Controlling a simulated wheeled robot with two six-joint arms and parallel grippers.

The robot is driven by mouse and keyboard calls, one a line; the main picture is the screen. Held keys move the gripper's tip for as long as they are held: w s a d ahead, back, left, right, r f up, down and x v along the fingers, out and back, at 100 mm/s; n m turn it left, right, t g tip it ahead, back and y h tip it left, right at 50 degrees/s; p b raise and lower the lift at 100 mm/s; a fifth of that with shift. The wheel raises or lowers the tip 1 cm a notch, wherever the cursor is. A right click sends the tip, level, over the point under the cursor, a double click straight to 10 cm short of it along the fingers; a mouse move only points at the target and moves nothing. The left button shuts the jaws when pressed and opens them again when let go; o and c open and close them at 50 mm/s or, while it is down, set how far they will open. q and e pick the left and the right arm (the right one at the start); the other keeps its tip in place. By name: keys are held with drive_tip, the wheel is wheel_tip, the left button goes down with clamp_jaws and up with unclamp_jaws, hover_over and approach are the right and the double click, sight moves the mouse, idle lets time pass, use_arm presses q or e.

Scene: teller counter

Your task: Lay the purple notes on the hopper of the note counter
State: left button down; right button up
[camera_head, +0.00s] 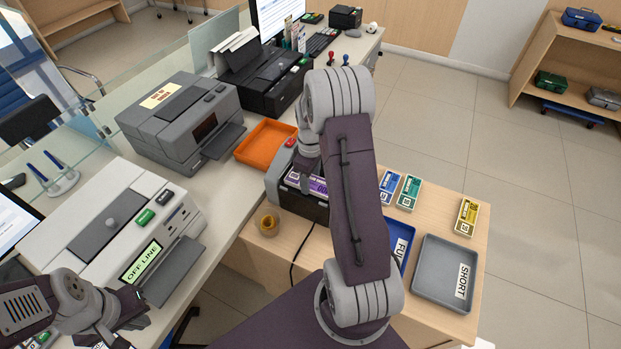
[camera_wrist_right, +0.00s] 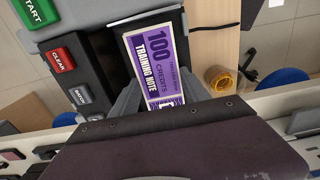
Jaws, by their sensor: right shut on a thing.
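The purple notes (camera_head: 318,187) are a bundle with a purple and white face, over the top of the dark grey note counter (camera_head: 274,182). In the right wrist view the purple notes (camera_wrist_right: 157,58) lie between the fingers of my right gripper (camera_wrist_right: 160,98), which is shut on their near end. Their far end is over the dark hopper area of the note counter (camera_wrist_right: 85,62); I cannot tell whether they touch it. In the head view my right arm hides part of the counter. My left gripper (camera_head: 122,314) is low at the left, its fingers unclear.
An orange tray (camera_head: 265,144) lies behind the counter. Blue (camera_head: 388,191), teal (camera_head: 408,192) and yellow (camera_head: 466,217) note bundles lie to the right. A blue tray (camera_head: 404,237) and a grey SHORT tray (camera_head: 445,272) are in front.

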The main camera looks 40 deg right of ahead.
sight(311, 182)
drive_tip(key=o, duration=1.6)
drive_tip(key=shift+f, duration=0.1)
wheel_tip(311, 182, up, 12)
drive_tip(key=s+a+f+m, duration=0.2)
drive_tip(key=s+a, duration=0.4)
drive_tip(key=a, duration=0.2)
drive_tip(key=s+a+f+m+t, duration=0.1)
drive_tip(key=s+a+f+m, duration=0.2)
drive_tip(key=s+a, duration=0.3)
drive_tip(key=a+p, duration=0.1)
drive_tip(key=a, duration=0.2)
drive_tip(key=shift+s+f+m, duration=0.25)
drive_tip(key=shift+s+m, duration=0.05)
